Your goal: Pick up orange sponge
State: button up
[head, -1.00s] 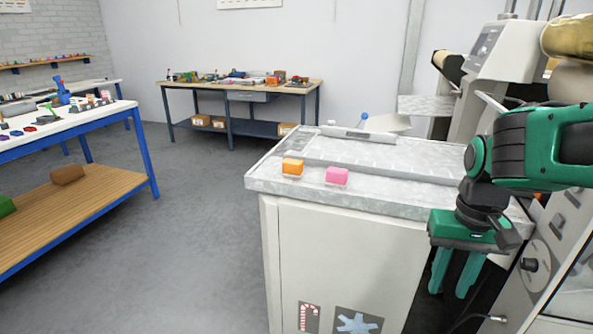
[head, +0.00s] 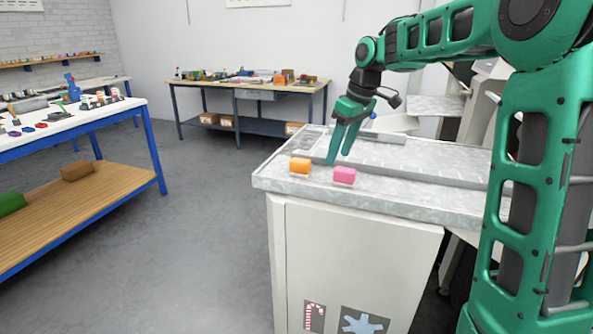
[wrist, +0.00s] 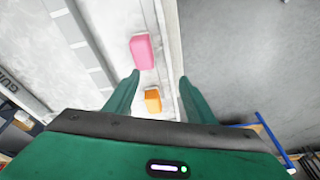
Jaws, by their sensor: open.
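The orange sponge (head: 300,167) is a small block on the near left corner of the grey worktop (head: 420,198). It also shows in the wrist view (wrist: 153,101), between the two fingers and nearer the left one. A pink sponge (head: 344,175) lies just right of it, and in the wrist view (wrist: 142,51) it is farther up. My gripper (head: 338,162) is open and empty, pointing down above the worktop. In the head view its fingertips are between and behind the two sponges. I see no contact with either sponge.
The worktop's edge (wrist: 168,70) runs close beside the orange sponge, with open floor (wrist: 240,60) beyond. A long bar (head: 380,135) lies along the worktop's back. A cluttered table (head: 320,84) stands at the back, and a blue-framed bench (head: 70,118) at the left.

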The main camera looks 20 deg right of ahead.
aim_at(301, 160)
jog(key=w+a+r+n+y, duration=0.15)
jog(key=w+a+n, duration=0.3)
jog(key=w, duration=0.45)
jog(key=shift+m, duration=0.25)
jog(key=x, duration=1)
jog(key=shift+w+a+f, duration=0.15)
jog(key=shift+w+a, duration=0.05)
jog(key=c, duration=1.1)
